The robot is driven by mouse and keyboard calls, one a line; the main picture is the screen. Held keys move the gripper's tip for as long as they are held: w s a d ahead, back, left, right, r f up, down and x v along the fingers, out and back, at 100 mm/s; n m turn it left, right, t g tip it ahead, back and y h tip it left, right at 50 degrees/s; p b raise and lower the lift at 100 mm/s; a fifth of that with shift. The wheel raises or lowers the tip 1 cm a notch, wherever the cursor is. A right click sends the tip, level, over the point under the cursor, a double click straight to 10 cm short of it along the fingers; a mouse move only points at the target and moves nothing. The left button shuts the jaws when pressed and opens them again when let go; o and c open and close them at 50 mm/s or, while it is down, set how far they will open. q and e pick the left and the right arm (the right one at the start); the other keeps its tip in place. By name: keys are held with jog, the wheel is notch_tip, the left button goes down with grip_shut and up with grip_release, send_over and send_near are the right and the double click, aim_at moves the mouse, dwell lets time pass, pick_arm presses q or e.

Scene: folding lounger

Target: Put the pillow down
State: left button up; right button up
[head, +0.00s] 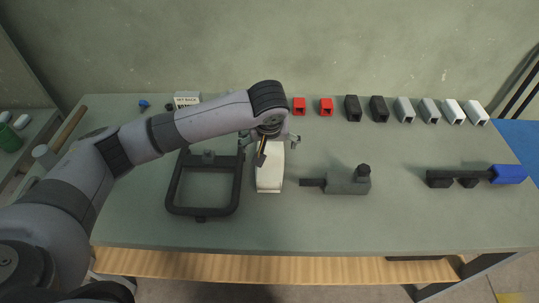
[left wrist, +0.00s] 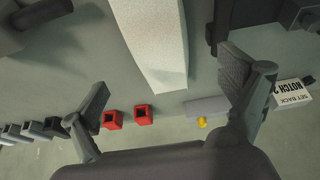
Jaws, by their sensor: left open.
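The pillow, a long cream-white padded block (head: 269,181), lies on the grey-green bench top near the middle. In the left wrist view it is a pale strip (left wrist: 153,42) running down from the top edge. My left gripper (head: 268,143) is over the pillow's far end, with its fingers spread wide. In the left wrist view the gripper (left wrist: 165,75) has one finger on each side of the pillow, both apart from it. The pillow's far end is partly hidden by the gripper in the head view. My right gripper is not in view.
A dark frame (head: 170,182) lies left of the pillow, and a grey-green block with a knob (head: 348,183) is right of it. A row of red, black, grey and white hollow blocks (head: 352,108) lines the back. A white sign (head: 187,99) stands back left.

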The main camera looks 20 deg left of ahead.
aim_at(270, 153)
pick_arm(q)
jog(key=x, duration=0.2)
jog(key=shift+w+f, duration=0.1)
jog(key=shift+f, duration=0.25)
jog(key=p+x, duration=0.1)
jog(key=x, duration=0.3)
jog(key=shift+w+a, duration=0.1)
jog(key=shift+w, duration=0.05)
jog(key=shift+w+f, duration=0.2)
jog(key=shift+f, duration=0.3)
jog(key=c, duration=1.4)
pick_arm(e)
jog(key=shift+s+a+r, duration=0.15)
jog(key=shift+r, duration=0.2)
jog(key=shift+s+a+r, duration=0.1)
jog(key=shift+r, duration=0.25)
pick_arm(q)
jog(key=shift+r, duration=0.1)
